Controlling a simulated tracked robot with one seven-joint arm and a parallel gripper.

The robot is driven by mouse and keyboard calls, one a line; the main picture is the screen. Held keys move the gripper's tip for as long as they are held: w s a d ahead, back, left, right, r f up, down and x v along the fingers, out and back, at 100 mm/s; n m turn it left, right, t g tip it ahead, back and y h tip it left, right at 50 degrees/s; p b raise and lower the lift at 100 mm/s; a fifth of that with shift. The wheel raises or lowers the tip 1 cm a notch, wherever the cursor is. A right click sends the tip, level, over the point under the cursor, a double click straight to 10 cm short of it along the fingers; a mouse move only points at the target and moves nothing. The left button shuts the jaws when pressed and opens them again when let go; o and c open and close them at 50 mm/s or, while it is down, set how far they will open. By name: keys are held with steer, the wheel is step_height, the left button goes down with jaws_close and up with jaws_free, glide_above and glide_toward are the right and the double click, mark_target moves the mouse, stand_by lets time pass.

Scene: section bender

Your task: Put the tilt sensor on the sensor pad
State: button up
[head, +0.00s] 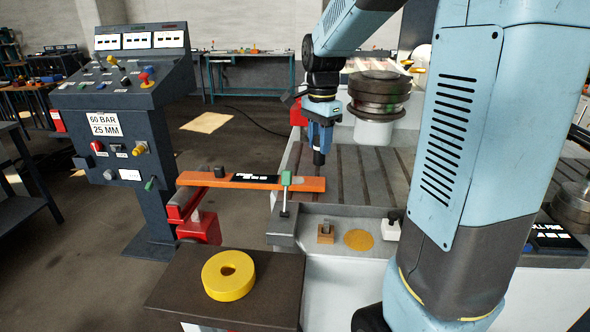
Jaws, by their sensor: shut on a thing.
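My gripper (319,161) points down at the right end of a long orange bar (300,184). Its jaws are closed there, apparently on a dark grip on the bar; the fingertips are too small to make out. A flat yellow disc (358,241) on the grey front ledge looks like the sensor pad, and it is bare. A small white block with a dark top (391,229) stands just right of the disc, partly behind my arm. It may be the tilt sensor, but I cannot tell for sure.
A green-topped pin (285,181) stands in front of the bar. A small brown block (325,232) sits left of the disc. A yellow ring (228,275) lies on a dark stand. A control console (125,130) stands left. Steel rollers (378,95) rise behind my gripper.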

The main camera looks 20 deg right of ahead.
steer(key=w+f, duration=0.3)
steer(key=w, duration=0.1)
steer(key=w+a+f, duration=0.1)
steer(key=w+f, duration=0.2)
steer(key=w, duration=0.1)
steer(key=w+a+f, duration=0.1)
steer(key=w+f, duration=0.2)
steer(key=w, duration=0.1)
steer(key=shift+w+f, duration=0.3)
steer(key=shift+w, duration=0.05)
steer(key=shift+f, duration=1.45)
steer(key=shift+f, duration=0.1)
steer(key=o, duration=1.1)
